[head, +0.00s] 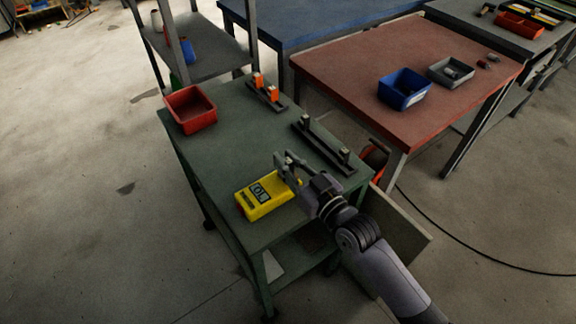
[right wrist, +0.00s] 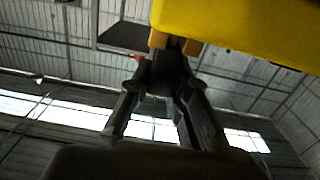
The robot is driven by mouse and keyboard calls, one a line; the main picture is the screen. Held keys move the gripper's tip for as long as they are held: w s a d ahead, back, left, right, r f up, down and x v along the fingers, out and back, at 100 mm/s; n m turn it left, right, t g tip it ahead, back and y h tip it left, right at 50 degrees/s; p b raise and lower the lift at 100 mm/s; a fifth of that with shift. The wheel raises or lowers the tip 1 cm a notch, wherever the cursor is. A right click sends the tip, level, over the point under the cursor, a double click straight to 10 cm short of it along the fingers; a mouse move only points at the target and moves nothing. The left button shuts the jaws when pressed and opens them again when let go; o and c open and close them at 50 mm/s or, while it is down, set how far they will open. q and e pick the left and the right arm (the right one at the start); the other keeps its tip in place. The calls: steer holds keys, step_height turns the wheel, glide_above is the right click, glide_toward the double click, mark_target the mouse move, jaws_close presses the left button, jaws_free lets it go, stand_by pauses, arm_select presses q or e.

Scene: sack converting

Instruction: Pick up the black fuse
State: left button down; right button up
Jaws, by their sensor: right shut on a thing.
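My right gripper (head: 287,166) is at the near part of the green table, just beside and above the yellow meter (head: 262,199). In the right wrist view its fingers (right wrist: 168,52) come together on a small dark piece with tan ends (right wrist: 157,39), which looks like the black fuse. Most of that piece is hidden by the fingers, and it is too small to make out in the head view. The meter's yellow body (right wrist: 240,25) fills the top right of the wrist view, very close to the fingertips. My left gripper is not in view.
On the green table (head: 228,130) stand a red bin (head: 190,110), a rail with two orange blocks (head: 258,81), and a dark rail with two upright clips (head: 323,147). A red-topped table (head: 340,65) behind carries a blue bin (head: 404,90) and a grey bin (head: 450,72).

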mark_target(288, 161)
jaws_close()
step_height(288, 161, up, 20)
steer(key=p, duration=0.2)
stand_by(1.1)
